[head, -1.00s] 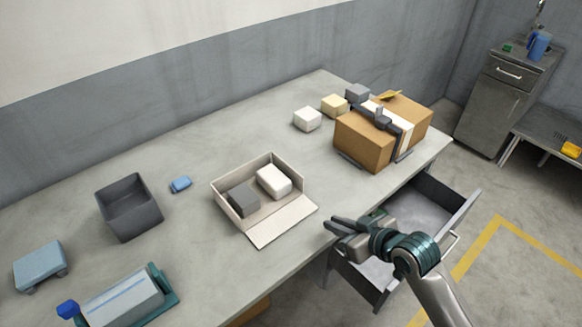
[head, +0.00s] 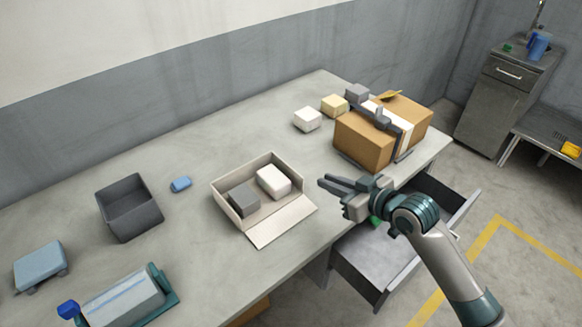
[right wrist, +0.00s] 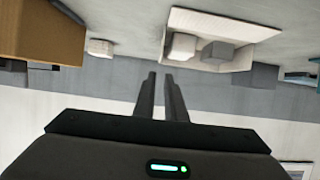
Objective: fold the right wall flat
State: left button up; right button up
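A pale open box (head: 228,214) stands on the table, and it also shows in the right wrist view (right wrist: 240,24). Its front wall (head: 282,222) lies folded out flat on the table. Its right wall (head: 293,171) stands upright. A dark grey block (head: 243,200) and a white block (head: 273,180) sit inside. My right gripper (head: 325,182) is just right of the box, above the table's front edge, apart from the wall. Its fingers show a narrow gap in the right wrist view (right wrist: 160,74), with nothing between them. My left gripper is out of view.
A strapped brown carton (head: 362,143) stands at the right, near white and yellow blocks. An open drawer (head: 372,262) juts out below my right arm. A grey bin (head: 130,208) and a blue block (head: 181,184) are left of the box. Bare table lies behind the box.

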aim_at(291, 168)
jog(key=p+x, duration=0.3)
jog(key=x, duration=1.3)
jog(key=shift+w+a+f, duration=0.2)
jog(key=shift+w+a, duration=0.05)
grip_shut()
